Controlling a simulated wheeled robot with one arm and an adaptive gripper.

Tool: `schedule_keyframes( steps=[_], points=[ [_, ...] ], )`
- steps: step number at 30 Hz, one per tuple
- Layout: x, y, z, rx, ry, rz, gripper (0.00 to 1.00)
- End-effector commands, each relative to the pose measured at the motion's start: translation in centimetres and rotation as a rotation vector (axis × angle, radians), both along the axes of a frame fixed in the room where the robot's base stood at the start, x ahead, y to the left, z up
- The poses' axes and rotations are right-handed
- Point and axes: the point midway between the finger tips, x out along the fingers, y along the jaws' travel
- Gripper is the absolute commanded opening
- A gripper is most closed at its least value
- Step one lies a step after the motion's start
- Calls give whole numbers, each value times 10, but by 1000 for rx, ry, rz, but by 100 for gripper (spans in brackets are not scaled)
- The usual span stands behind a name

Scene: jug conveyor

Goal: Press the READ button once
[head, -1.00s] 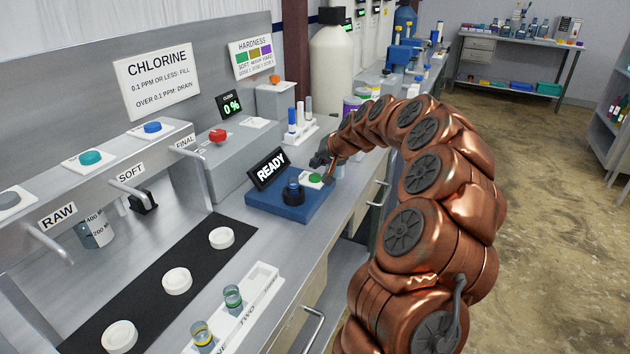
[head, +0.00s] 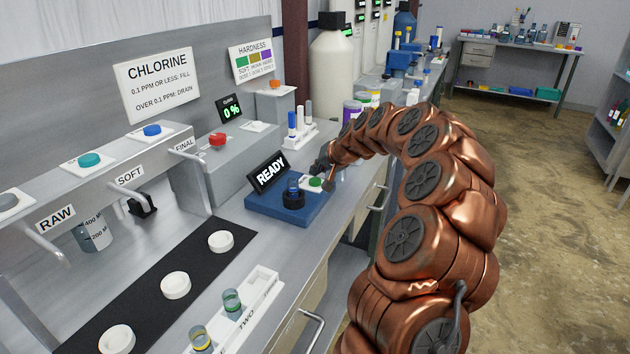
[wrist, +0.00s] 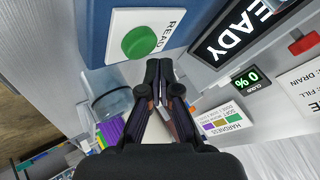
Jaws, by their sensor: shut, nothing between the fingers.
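The READ button (wrist: 139,42) is a round green button on a white plate marked READ, on a blue reader unit. In the head view the green button (head: 315,182) sits at the right end of the blue base (head: 262,205), beside a dark well holding a vial. The reader's display (head: 268,172) says READY. My gripper (wrist: 158,66) is shut and empty. In the wrist view its tips appear just below the button plate, apart from the button in the picture. In the head view my gripper (head: 323,163) is by the button's far side; the exact height gap is hard to tell.
A grey box with a red button (head: 217,139) and a 0 % display (head: 230,108) stands left of the reader. A rack of vials (head: 300,130) is behind it. A white tray (head: 255,300) with two vials and a black mat with white discs lie in front.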

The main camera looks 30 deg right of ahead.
Motion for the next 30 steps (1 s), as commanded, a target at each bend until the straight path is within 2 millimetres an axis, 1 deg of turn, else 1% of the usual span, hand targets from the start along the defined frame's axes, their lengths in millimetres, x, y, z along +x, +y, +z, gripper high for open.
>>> schedule_keyframes(
  steps=[15,25,30],
  points=[
    [0,0,0,0,0,0,0],
    [0,0,-9,0,0,0,0],
    [0,0,-9,0,0,0,0]
  ],
)
